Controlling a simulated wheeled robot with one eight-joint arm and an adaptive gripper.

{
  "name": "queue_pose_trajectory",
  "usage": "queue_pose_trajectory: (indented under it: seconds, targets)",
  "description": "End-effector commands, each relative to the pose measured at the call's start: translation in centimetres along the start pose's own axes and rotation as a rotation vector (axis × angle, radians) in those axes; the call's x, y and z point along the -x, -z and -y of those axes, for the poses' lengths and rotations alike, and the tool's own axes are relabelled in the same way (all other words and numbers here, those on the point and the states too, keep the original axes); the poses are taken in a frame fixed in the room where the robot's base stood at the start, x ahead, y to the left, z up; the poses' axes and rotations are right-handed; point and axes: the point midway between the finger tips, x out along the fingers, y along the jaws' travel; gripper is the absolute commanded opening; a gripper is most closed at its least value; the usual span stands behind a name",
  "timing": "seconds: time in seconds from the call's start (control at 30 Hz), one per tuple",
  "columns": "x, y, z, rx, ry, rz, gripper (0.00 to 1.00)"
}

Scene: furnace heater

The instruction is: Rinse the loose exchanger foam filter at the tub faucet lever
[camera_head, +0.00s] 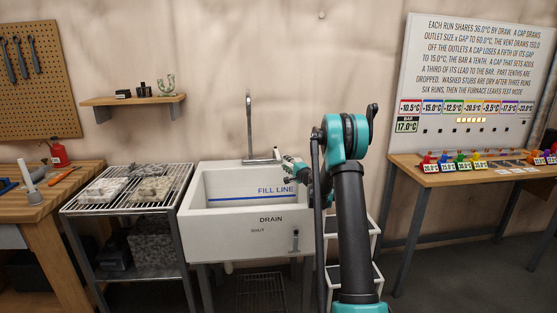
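The white tub (240,222) stands against the wall, with a blue "FILL LINE" mark inside and no water that I can make out. A tall metal faucet (249,125) rises behind it. A small upright piece, perhaps its lever (277,155), shows at the right. My gripper (290,166) is small and partly hidden by my arm near the tub's back right; its fingers are unclear. Grey speckled foam-like pieces (101,191) lie on the wire rack (126,207) left of the tub. I cannot tell which is the loose exchanger filter.
A drain handle (295,241) is on the tub front, marked "SHUT". A wooden bench (50,197) with tools stands left. A small shelf (133,100) hangs above the rack. A right-hand table (480,178) holds coloured tagged pieces below a sign board (475,75).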

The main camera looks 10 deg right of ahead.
Motion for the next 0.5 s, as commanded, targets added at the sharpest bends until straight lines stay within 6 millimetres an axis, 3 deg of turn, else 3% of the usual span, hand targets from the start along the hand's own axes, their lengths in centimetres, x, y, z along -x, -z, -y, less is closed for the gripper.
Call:
queue_pose_trajectory:
  seconds: [0.2,0.5]
  targets:
    - [-4.2,-0.1,0.0,0.000,0.000,0.001,0.31]
    - [-7.2,0.0,0.0,0.000,0.000,0.000,0.31]
